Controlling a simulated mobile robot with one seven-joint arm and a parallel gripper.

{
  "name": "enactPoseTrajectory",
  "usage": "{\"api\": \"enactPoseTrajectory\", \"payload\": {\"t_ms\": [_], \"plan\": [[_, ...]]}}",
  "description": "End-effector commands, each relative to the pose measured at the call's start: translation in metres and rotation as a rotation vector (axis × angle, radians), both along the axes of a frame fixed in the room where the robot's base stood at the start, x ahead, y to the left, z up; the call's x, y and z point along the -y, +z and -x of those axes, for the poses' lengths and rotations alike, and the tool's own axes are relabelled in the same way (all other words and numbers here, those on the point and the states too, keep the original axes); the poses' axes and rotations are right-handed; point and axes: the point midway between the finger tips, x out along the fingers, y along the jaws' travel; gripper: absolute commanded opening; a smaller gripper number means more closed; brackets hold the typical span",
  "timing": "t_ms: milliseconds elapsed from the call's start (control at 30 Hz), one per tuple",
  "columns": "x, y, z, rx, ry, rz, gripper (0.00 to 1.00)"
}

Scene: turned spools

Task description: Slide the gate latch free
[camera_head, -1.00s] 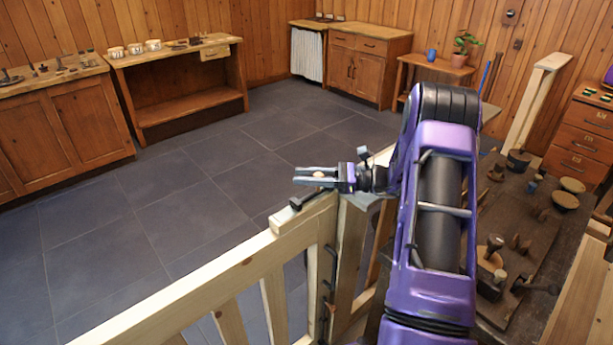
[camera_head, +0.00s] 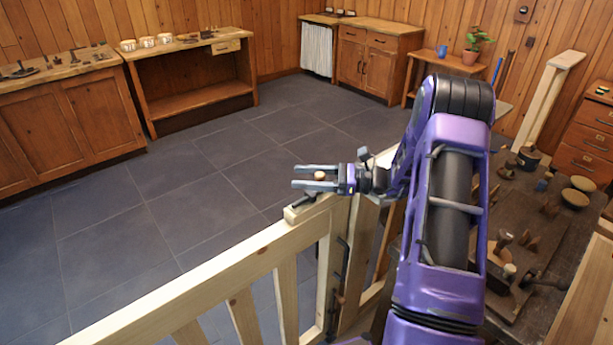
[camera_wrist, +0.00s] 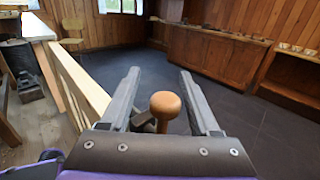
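The gate (camera_head: 215,277) is a pale wooden frame running from the bottom left up to the middle in the head view. A dark latch piece (camera_head: 307,201) shows on its top rail, near the upright posts (camera_head: 362,225). A round wooden knob (camera_head: 319,176) stands between the fingers of my gripper (camera_head: 314,177). In the wrist view the knob (camera_wrist: 165,105) sits between the two grey fingers, with a gap on both sides, so my gripper (camera_wrist: 159,85) is open around it. A dark part behind the knob is partly hidden by the left finger.
A dark workbench (camera_head: 530,225) with turned wooden pieces stands to the right of my arm. A pale rail (camera_wrist: 80,85) runs away at left in the wrist view. The tiled floor (camera_head: 200,180) beyond the gate is clear up to the cabinets.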

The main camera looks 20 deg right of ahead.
Motion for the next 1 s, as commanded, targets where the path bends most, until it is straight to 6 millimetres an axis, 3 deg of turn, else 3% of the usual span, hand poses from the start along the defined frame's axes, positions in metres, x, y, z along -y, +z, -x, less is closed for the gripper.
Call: {"api": "enactPoseTrajectory", "payload": {"t_ms": [233,367,800,1000], "plan": [[0.003,0.000,0.000,0.001,-0.004,0.002,0.62],[0.015,0.000,0.004,0.002,-0.006,0.003,0.62],[0.109,-0.001,0.044,0.002,-0.007,0.003,0.62],[0.144,-0.001,0.058,0.002,-0.004,0.002,0.62]]}}
